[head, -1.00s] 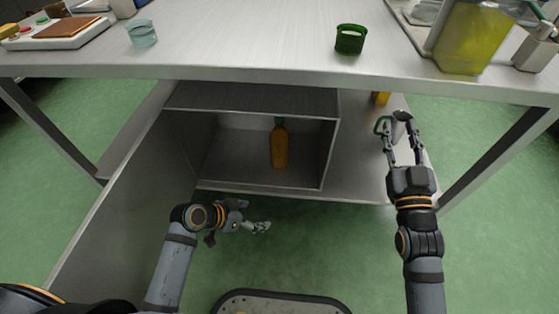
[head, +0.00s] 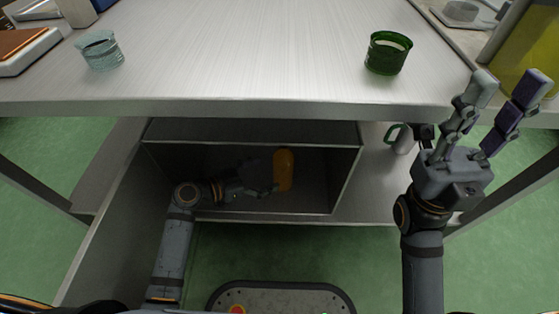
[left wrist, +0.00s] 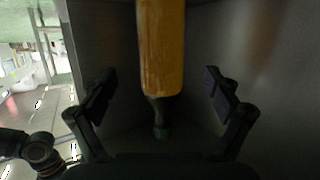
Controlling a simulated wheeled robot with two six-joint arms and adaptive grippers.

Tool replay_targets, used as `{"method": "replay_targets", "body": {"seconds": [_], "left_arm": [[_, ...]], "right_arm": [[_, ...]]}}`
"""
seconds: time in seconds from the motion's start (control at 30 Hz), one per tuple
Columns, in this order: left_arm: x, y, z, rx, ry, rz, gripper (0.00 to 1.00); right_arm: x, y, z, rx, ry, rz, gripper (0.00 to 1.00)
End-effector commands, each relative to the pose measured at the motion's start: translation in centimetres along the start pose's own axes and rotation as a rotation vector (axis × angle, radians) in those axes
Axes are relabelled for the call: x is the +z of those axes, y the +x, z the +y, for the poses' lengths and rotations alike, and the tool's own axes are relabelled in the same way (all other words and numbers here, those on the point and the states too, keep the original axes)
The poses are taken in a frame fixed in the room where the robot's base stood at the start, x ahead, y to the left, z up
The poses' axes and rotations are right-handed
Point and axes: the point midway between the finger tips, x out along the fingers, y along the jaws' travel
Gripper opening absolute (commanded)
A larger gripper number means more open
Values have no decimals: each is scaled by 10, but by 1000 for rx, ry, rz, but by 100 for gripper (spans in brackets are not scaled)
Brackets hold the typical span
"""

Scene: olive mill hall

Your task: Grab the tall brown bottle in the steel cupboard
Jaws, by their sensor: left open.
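The tall brown bottle (head: 284,170) stands inside the steel cupboard (head: 345,187) under the table, which is open at the front. My left gripper (head: 262,188) reaches into the cupboard, at the bottle's left in the head view. In the left wrist view the bottle (left wrist: 162,50) hangs down the middle of the picture, its dark neck lowest. The open fingers of the left gripper (left wrist: 160,97) stand on either side of it with gaps. My right gripper (head: 504,97) is raised near the table's right front edge, fingers apart and empty.
The steel table top (head: 240,60) lies over the cupboard. A clear glass (head: 103,52) and a green glass (head: 388,54) stand on it. A pale mug with a green handle (head: 403,139) is right of the cupboard. The cupboard's door (head: 110,215) stands open at left.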

Motion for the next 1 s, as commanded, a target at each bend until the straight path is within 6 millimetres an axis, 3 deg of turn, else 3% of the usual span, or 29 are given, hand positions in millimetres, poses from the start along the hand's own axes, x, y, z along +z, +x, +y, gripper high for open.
{"method": "replay_targets", "body": {"seconds": [0.3,0.6,0.87,1.0], "left_arm": [[2,26,-1,0,-1,1,89],[6,71,-4,0,-2,2,89],[5,73,-4,0,-1,-2,89],[5,73,-4,0,-1,-2,70]], "right_arm": [[1,-6,-1,0,-3,-3,34],[3,-20,-3,-2,-13,-5,34],[3,-19,-3,-3,-13,-6,34],[3,-19,-3,-3,-13,-6,34]]}}
